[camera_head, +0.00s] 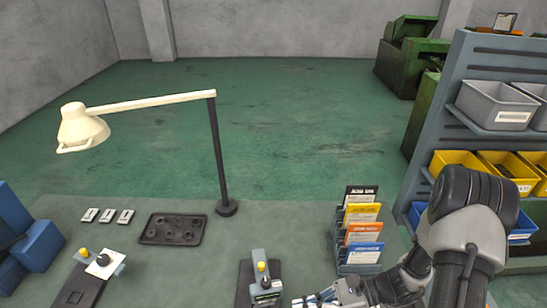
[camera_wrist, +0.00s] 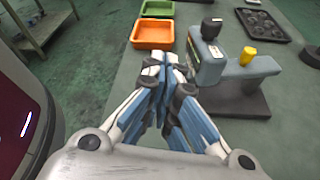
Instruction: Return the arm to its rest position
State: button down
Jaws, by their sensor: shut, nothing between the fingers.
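My arm reaches in from the lower right of the head view, bent at a dark joint. My gripper (camera_head: 318,299) is low in that view, close to the right of a small grey device with a yellow knob (camera_head: 262,270), and partly cut off by the bottom edge. In the wrist view my gripper (camera_wrist: 165,65) is shut and empty, its blue and white fingers together. The grey device (camera_wrist: 215,65) stands on a dark base just right of the fingertips. I cannot tell whether they touch.
A card rack (camera_head: 360,235) stands left of my arm, and shelves with bins (camera_head: 500,105) rise behind it. A lamp (camera_head: 222,150) and a dark tray (camera_head: 173,229) are on the table. Orange (camera_wrist: 152,35) and green (camera_wrist: 157,9) bins lie beyond the fingertips.

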jog(key=s+d+r+n+t+h+b, duration=0.2)
jog(key=s+r+n+h+b, duration=0.3)
jog(key=n, duration=0.5)
jog(key=s+d+r+n+t+h+b, duration=0.3)
jog(key=s+d+r+n+h+b, duration=0.1)
jog(key=r+n+h, duration=0.5)
notch_tip(320, 180, up, 3)
jog(key=shift+s+f+n+t+b, duration=0.25)
jog(key=shift+s+n+b, duration=0.25)
jog(key=shift+s+b, duration=0.45)
